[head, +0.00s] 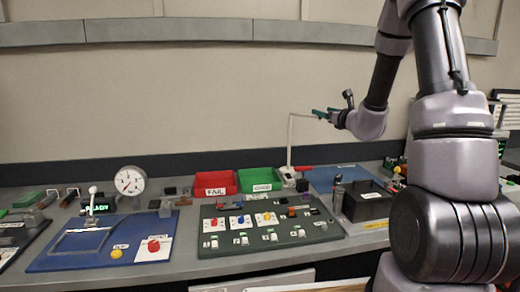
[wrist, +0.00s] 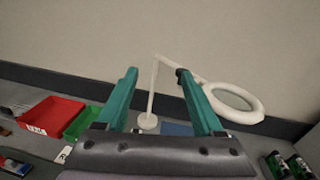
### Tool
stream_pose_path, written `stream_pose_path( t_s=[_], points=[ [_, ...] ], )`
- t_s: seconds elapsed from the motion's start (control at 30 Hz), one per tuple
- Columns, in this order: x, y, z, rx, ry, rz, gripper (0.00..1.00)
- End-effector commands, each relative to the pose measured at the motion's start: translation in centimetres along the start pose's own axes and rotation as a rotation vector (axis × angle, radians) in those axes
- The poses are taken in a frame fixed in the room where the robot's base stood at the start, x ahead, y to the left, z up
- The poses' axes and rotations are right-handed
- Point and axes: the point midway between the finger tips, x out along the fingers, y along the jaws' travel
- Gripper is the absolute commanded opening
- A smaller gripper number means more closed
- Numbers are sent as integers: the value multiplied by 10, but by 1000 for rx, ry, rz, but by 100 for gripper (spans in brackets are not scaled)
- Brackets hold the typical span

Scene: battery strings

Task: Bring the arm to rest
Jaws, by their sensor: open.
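My gripper (head: 321,113) is raised above the back of the bench in the head view, held out to the left from the arm on the right. It is small and partly dark there. In the wrist view my gripper (wrist: 157,73) shows two green fingers spread apart with nothing between them but the wall and a white stand behind. The fingers are open and empty. The white stand (head: 290,142) rises close to the gripper in the head view; I cannot tell whether they touch.
The wrist view shows a white ring (wrist: 236,118) on the stand's arm, behind the right finger. A red FAIL bin (head: 215,184) and green GOOD bin (head: 261,181) stand at the back. A dark board (head: 215,240) and blue board (head: 60,261) lie in front. The air above the bench's left is clear.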

Motion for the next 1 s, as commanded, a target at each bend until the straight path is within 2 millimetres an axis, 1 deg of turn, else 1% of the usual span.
stream_pose_path(
  t_s=[0.03,0.07,0.1,0.13,0.17,0.2,0.27,0.3,0.37,0.4,0.47,0.5,0.57,0.6,0.67,0.7,0.8,0.83,0.9,1.0],
  points=[
    [-4,22,21,-48,-14,78,69],
    [-8,38,33,-84,-19,136,69],
    [-17,62,49,-144,-24,221,69],
    [-24,80,60,-193,-28,288,69],
    [-34,99,71,-248,-30,357,69],
    [-50,123,82,-326,-32,447,69],
    [-75,155,94,-450,-28,572,69],
    [-94,173,99,-539,-24,651,69],
    [-124,195,103,-678,-14,759,69],
    [-144,207,104,-776,-6,826,69],
    [-174,219,102,-930,10,916,69],
    [-194,224,100,-1035,23,969,69],
    [-222,226,96,-1201,46,1037,69],
    [-240,223,92,-1314,66,1075,69],
    [-264,216,88,-1486,97,1120,69],
    [-278,209,86,-1598,120,1142,69],
    [-306,188,84,-1852,180,1169,69],
    [-313,182,84,-1917,198,1171,69],
    [-324,169,86,-2045,234,1170,69],
    [-334,155,90,-2167,274,1164,69]
  ],
)
